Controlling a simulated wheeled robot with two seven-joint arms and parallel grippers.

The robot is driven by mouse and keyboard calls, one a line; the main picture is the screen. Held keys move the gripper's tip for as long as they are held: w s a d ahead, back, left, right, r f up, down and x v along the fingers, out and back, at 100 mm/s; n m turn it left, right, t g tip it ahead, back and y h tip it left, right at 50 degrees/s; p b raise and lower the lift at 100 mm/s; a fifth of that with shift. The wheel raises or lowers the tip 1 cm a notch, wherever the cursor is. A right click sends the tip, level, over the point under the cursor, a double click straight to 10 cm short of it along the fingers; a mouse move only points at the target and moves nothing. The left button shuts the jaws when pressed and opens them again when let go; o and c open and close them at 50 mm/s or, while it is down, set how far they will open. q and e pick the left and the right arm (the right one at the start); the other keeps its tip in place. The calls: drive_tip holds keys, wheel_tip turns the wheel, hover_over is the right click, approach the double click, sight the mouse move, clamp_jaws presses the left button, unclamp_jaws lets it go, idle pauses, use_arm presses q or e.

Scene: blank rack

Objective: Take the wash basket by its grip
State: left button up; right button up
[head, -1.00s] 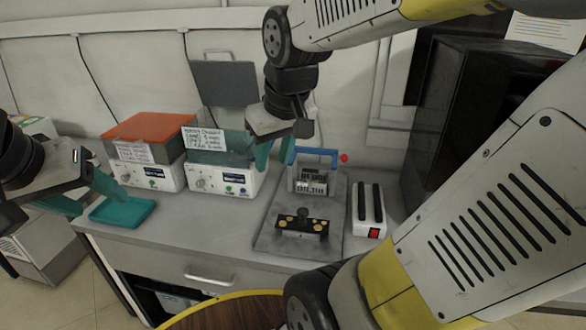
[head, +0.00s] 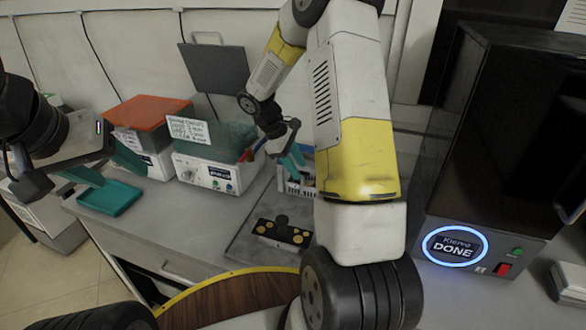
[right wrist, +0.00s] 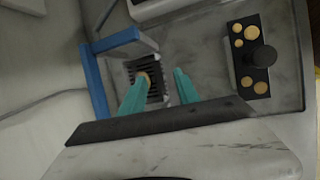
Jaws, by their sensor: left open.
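The wash basket is a small white slatted basket with a blue grip. In the head view the basket (head: 292,186) is mostly hidden behind my right arm. The right wrist view shows its dark slatted inside (right wrist: 155,92) and the blue grip (right wrist: 97,82) to the left. My right gripper (head: 285,165) is open, its teal fingers close over the basket. In the right wrist view its fingertips (right wrist: 157,84) are apart, with the grip outside them to the left. My left gripper (head: 104,168) is open and empty above a teal tray (head: 108,199).
A grey tray (head: 240,242) carries a black block with gold discs (head: 282,231). Two white bath units, one with an orange lid (head: 146,111), stand left. A dark machine (head: 490,150) reading DONE stands at right. A round wooden top (head: 235,300) is in front.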

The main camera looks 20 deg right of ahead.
sight(293, 187)
drive_tip(key=x, duration=0.7)
drive_tip(key=shift+d+r, duration=0.15)
drive_tip(key=shift+d, duration=0.1)
clamp_jaws()
idle(1.1)
